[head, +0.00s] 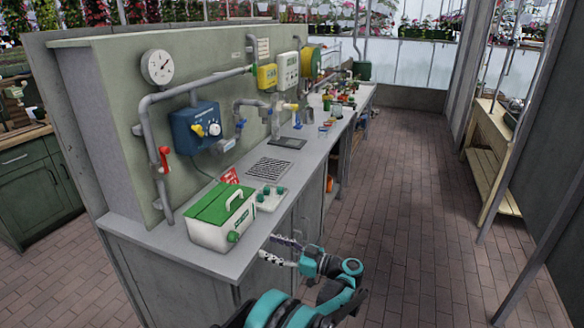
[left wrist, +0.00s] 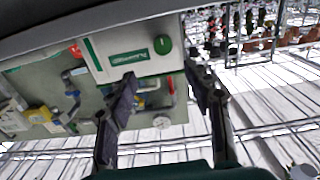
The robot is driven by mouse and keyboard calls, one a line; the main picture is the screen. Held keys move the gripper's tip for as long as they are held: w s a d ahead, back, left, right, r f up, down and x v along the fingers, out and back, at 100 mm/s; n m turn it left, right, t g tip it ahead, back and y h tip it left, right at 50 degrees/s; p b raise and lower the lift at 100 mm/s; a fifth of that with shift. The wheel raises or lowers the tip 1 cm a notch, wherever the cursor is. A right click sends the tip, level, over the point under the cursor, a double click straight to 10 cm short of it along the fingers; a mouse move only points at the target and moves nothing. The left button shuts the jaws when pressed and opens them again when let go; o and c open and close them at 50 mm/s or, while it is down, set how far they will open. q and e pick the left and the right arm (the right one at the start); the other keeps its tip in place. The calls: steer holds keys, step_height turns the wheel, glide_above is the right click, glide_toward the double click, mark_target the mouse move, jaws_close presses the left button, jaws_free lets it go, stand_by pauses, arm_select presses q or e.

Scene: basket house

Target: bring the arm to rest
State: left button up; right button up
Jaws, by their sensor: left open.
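My left gripper (head: 282,251) is at the front edge of the grey workbench (head: 195,248) in the head view, beside the green-lidded white box. Its two fingers are spread apart and nothing is between them. In the left wrist view the open fingers (left wrist: 165,95) point toward the box and the panel behind it, which appear upside down. My teal left arm (head: 335,290) is bent low in front of the bench. My right gripper is in neither view.
A white box with a green lid (head: 222,215) stands near the bench's front end. A grey panel (head: 110,110) carries pipes, a gauge (head: 158,66) and a blue controller (head: 196,127). Brick floor (head: 420,220) is clear to the right, before a wooden bench (head: 490,165).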

arm_select(q)
steer(key=w+a+r+m+t+h, duration=0.1)
steer(key=w+r+m+t, duration=0.3)
steer(key=r, duration=0.6)
steer(key=w+a+r+n+t+h, duration=0.1)
steer(key=r+t+h, duration=0.1)
steer(key=r+t, duration=0.6)
steer(key=s+d+r+m+t+h, duration=0.1)
steer(key=s+d+r+m+h, duration=0.1)
steer(key=r+m+h, duration=0.35)
steer(key=s+d+r+m+t+h, duration=0.1)
steer(key=s+r+m+t+h, duration=0.1)
steer(key=r+m+h, duration=0.4)
steer(key=s+a+f+g, duration=0.3)
steer(key=s+f+g, duration=0.2)
steer(key=s+f, duration=0.4)
steer(key=s+a+f+g+h, duration=0.1)
steer(key=s+a+f+g, duration=0.2)
steer(key=s+f, duration=0.6)
steer(key=s+a+f+g+h, duration=0.1)
steer(key=s+a+f+g, duration=0.3)
steer(key=s+f, duration=0.6)
steer(key=s+g, duration=0.2)
steer(key=s, duration=0.4)
steer(key=shift+g, duration=0.3)
steer(key=shift+n+h, duration=0.25)
